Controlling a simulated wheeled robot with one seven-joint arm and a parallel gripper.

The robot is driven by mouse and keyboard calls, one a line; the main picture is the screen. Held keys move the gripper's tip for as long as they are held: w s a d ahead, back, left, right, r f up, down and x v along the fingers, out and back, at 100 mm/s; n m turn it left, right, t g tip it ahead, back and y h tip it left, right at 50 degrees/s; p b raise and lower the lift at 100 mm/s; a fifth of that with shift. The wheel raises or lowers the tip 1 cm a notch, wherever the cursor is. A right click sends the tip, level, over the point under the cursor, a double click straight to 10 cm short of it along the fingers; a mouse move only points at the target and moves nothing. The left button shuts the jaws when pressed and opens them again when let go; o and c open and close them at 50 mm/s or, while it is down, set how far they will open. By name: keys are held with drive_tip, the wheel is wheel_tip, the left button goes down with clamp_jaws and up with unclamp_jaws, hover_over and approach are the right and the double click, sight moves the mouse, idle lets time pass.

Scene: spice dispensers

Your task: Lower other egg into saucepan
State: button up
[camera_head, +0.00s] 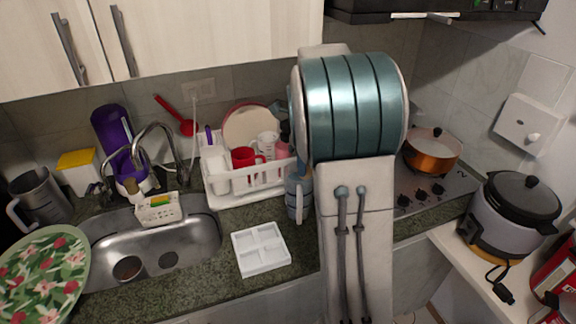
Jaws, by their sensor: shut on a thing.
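An orange saucepan (431,158) stands on the stovetop to the right of my arm. My own raised arm fills the middle of the view and hides part of the stove. My gripper is hidden from this view, and so is anything it holds.
A white dish rack (243,181) with cups and a plate stands behind the tray. A blue mug (297,197) is close left of my arm. The sink (155,245) is at left. A rice cooker (512,212) stands on the right-hand shelf; a range hood hangs above.

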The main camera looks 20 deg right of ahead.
drive_tip(key=w+d+r+p, duration=0.1)
drive_tip(key=w+d+p, duration=0.2)
drive_tip(key=d, duration=1.5)
drive_tip(key=shift+r+p, duration=0.4)
drive_tip(key=shift+p, duration=0.85)
drive_tip(key=shift+w+a, duration=0.1)
drive_tip(key=shift+f+b, duration=2.85)
drive_tip(key=shift+f, duration=2.1)
drive_tip(key=shift+f+b, duration=0.3)
drive_tip(key=shift+f, duration=0.2)
drive_tip(key=o, duration=1.1)
drive_tip(key=shift+c, duration=0.2)
drive_tip(key=shift+r, duration=0.15)
